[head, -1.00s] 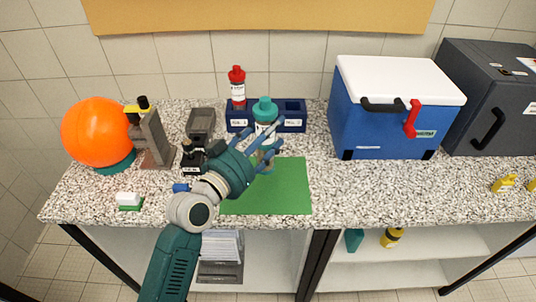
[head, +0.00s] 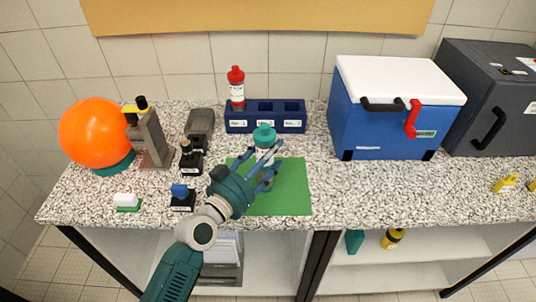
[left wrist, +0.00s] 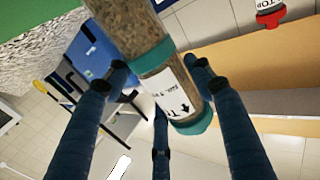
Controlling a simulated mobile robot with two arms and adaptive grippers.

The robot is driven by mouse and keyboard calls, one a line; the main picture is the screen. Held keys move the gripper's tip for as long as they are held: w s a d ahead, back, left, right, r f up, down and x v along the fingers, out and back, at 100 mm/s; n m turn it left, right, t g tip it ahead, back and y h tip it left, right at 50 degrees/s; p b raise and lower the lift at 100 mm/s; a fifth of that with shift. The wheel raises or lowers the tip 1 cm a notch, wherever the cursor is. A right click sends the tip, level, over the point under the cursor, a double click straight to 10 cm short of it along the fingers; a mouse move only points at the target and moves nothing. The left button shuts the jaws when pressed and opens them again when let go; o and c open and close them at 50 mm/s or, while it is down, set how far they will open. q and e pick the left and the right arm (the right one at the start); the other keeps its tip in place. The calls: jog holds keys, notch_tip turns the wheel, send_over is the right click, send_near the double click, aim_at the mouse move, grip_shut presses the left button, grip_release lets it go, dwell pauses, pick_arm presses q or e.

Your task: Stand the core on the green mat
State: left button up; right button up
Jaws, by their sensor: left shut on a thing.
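The core (head: 264,137) is a clear tube of brown soil with teal caps and a white label. It stands about upright over the green mat (head: 292,195). My left gripper (head: 268,163) is shut around the core's upper part, and its fingers hide much of the tube. In the left wrist view the core (left wrist: 140,45) lies between the blue fingers, with the label and one teal cap showing. I cannot tell whether its lower end touches the mat. My right gripper is not in view.
Small stamps (head: 181,197), a microscope-like device (head: 150,138) and an orange ball (head: 96,132) are at left. A blue cooler (head: 385,110) stands at right.

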pick_arm(q)
jog(key=o, duration=1.7)
jog(key=shift+c, duration=0.2)
jog(key=b+v, duration=0.2)
jog(key=v, duration=1)
jog(key=shift+r, duration=0.15)
